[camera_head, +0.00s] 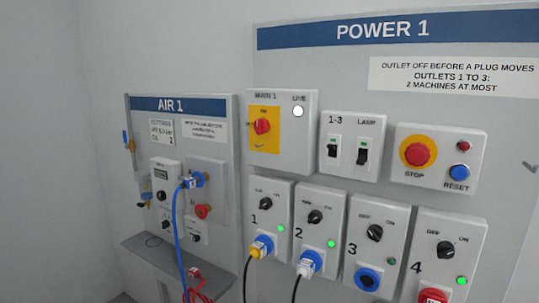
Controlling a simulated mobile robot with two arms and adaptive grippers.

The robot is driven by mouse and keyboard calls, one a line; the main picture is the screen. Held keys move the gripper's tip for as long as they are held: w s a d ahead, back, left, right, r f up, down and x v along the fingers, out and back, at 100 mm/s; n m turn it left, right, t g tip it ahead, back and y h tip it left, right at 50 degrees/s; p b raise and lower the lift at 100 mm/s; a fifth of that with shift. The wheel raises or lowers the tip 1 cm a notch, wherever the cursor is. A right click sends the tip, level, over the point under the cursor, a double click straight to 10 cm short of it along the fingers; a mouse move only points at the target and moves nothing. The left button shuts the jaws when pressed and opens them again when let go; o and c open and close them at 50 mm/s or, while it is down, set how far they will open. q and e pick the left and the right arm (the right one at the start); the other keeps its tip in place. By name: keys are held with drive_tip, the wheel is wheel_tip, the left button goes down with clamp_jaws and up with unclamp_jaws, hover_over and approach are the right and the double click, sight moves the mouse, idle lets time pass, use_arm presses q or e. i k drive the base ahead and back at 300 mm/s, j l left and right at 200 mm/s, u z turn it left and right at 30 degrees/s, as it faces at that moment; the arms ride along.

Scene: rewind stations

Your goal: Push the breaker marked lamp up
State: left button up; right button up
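The breaker marked LAMP (362,152) is the right one of two small switches in a light grey box (351,171) on the POWER 1 panel. Its dark lever sits in the lower part of its white face, and it looks down. The breaker marked 1-3 (333,147) is just left of it, also with a dark lever and a small green patch; its position is too small to tell surely. Neither of my grippers is in view.
The MAIN 1 switch (262,126) is left of the breakers; the red STOP button (417,153) and blue RESET button (459,172) are right. Outlets with knobs and cables lie below. The AIR 1 panel (216,147) stands at left. The space before the breakers looks clear.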

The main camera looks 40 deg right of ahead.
sight(362, 159)
drive_tip(key=z, duration=1.6)
